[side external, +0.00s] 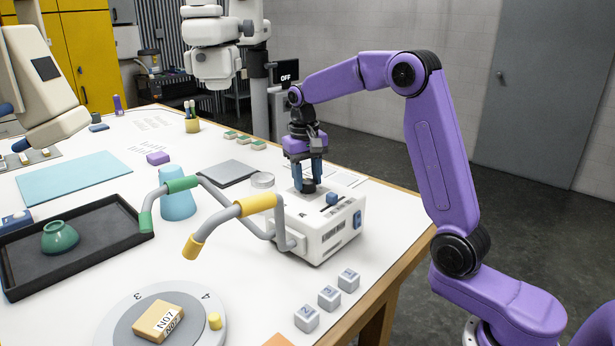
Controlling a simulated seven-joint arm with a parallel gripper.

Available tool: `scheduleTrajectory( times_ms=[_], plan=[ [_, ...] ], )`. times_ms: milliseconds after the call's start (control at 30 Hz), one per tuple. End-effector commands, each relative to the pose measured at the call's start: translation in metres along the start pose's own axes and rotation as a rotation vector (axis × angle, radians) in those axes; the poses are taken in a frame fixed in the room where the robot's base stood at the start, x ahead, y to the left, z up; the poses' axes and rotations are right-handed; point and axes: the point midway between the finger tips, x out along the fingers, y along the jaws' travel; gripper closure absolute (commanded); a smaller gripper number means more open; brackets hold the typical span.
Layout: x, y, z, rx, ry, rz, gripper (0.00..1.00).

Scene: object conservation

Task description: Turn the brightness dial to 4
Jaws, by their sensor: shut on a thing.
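A white box-shaped device (330,238) stands near the right edge of the table. A small black dial (308,187) sits on its top, toward the back. My gripper (308,183) points straight down over it, with its blue fingers shut on the dial. The fingers hide part of the dial, and I cannot read its setting or any number marks around it. A blue block-like control (333,199) is on the device's top beside the dial, and a blue switch (357,220) is on its right side.
A grey crank with green and yellow grips (256,204) extends left from the device. A numbered turntable (205,325) bears a box marked NO7 (160,317). Several numbered grey cubes (329,297) lie in front. A black tray (110,262) holds a green bowl (60,237). A screen (286,74) reads OFF.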

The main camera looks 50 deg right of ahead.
Motion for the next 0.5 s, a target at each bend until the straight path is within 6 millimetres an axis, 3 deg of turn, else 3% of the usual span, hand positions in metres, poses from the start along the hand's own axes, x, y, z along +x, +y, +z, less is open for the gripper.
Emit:
scheduleTrajectory(
  times_ms=[500],
  plan=[
    [-0.0003, 0.0001, -0.0012, 0.488, -0.032, 0.000, 0.88]
  ],
)
